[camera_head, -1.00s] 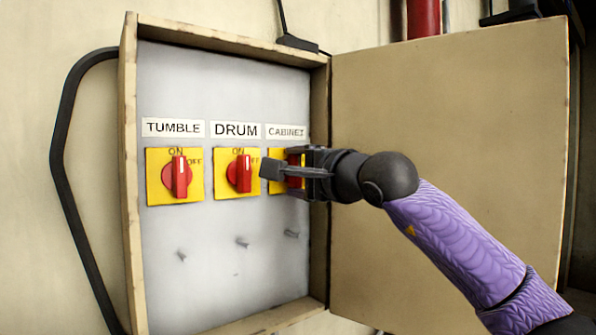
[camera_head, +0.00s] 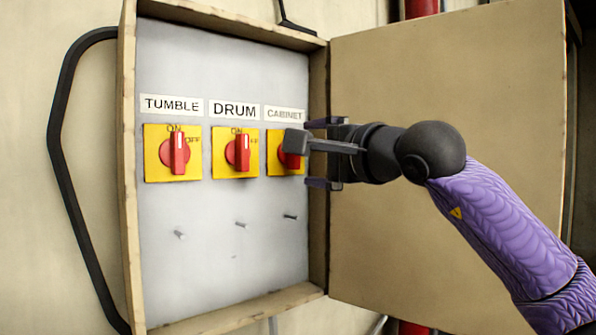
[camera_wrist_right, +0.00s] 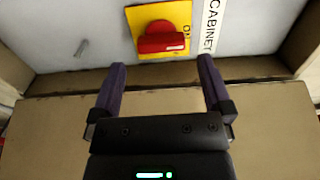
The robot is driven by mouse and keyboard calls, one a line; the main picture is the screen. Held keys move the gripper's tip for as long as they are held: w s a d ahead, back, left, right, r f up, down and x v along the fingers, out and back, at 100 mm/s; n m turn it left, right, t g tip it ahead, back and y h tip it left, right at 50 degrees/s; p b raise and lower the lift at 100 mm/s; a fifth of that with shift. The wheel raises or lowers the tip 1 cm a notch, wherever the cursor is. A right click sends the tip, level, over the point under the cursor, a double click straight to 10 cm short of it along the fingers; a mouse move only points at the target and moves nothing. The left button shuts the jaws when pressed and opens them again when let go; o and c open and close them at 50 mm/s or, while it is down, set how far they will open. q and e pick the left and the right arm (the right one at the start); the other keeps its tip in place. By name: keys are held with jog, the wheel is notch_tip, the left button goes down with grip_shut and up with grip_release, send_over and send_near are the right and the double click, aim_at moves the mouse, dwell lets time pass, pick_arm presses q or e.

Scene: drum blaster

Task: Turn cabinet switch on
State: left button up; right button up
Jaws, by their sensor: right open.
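The cabinet switch (camera_head: 290,160) is a red knob on a yellow plate under the CABINET label (camera_head: 286,115), rightmost in the open box. In the head view my right gripper partly covers it. In the right wrist view its red knob (camera_wrist_right: 162,40) shows whole, its bar running left to right, with ON lettering beyond the right end. My right gripper (camera_head: 308,150) is open and empty just to the right of the switch. Its two fingers (camera_wrist_right: 161,64) point at the knob from either side, and the knob appears just past the tips. My left gripper is not in view.
The drum switch (camera_head: 237,153) and tumble switch (camera_head: 172,153) sit to the left, handles upright. Small pegs (camera_head: 240,224) stick out below. The box's open door (camera_head: 450,200) stands right behind my arm. The box's wooden rim (camera_head: 128,200) frames the panel.

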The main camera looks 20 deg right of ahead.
pick_arm(q)
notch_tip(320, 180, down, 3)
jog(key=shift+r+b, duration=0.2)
jog(key=shift+b, duration=0.5)
pick_arm(e)
jog(key=v, duration=0.5)
